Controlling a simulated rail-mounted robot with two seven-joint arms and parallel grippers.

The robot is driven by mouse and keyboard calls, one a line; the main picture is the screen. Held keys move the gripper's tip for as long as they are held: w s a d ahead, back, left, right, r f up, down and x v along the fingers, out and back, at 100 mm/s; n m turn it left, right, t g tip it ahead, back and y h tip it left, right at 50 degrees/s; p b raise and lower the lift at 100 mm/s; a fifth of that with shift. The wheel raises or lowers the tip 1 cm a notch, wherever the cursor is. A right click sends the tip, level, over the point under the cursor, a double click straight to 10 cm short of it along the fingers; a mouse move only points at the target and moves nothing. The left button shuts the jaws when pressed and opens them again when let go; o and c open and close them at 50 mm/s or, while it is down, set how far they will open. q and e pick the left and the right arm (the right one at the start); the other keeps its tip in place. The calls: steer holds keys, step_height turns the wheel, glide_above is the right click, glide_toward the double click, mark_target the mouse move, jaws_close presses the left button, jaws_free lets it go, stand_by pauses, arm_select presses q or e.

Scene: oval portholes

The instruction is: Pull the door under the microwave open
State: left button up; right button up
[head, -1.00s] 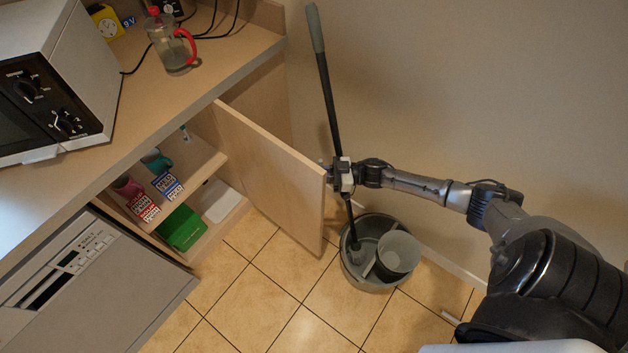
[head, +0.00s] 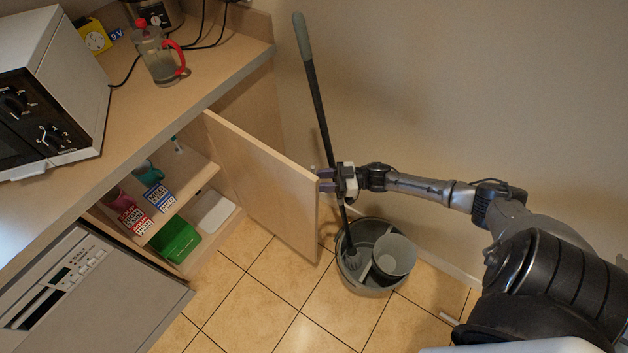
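The light wooden cupboard door (head: 262,183) stands swung wide open from the cabinet below the counter. The white microwave (head: 50,85) sits on the counter at the left. My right gripper (head: 324,181) is just right of the door's free edge, with its fingers pointing left toward it. The fingers look parted, with nothing seen between them; whether they touch the door is unclear. Any handle is not visible. My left gripper is out of view.
Shelves inside hold soup boxes (head: 132,217), blue boxes (head: 156,197) and a green container (head: 175,240). A dishwasher (head: 95,295) is left of the opening. A mop (head: 318,105) stands in a grey bucket (head: 368,283) near the gripper. A glass jug (head: 160,62) is on the counter.

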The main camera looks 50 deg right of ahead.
steer(key=v, duration=1)
steer(key=shift+s, duration=0.15)
steer(key=shift+d, duration=0.1)
